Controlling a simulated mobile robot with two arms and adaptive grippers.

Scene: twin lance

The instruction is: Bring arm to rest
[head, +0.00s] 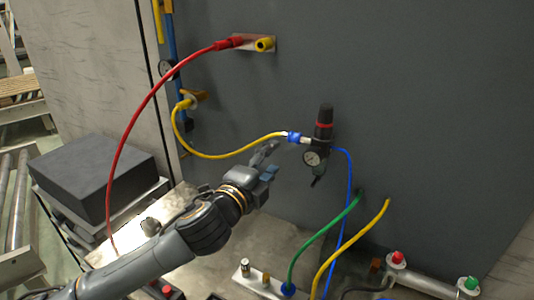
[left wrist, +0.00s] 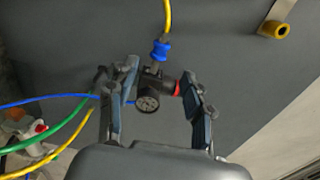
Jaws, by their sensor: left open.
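My left arm comes in from the lower left in the head view. Its gripper (head: 268,162) is open, just left of and below a black regulator (head: 323,130) with a red band and a round gauge (head: 312,158). In the left wrist view the two fingers of the left gripper (left wrist: 160,100) stand apart, and the regulator's gauge (left wrist: 148,103) shows between them. I cannot tell from this view whether a finger touches it. A blue connector (head: 292,137) joins a yellow hose (head: 232,152) to the regulator. My right gripper is not in view.
A red hose (head: 128,125) arcs from a wall fitting (head: 264,44) down to the left. Blue, green (head: 322,232) and yellow hoses hang at the lower right. A black box (head: 95,172) stands at the left. The grey wall panel (head: 420,110) is bare at the upper right.

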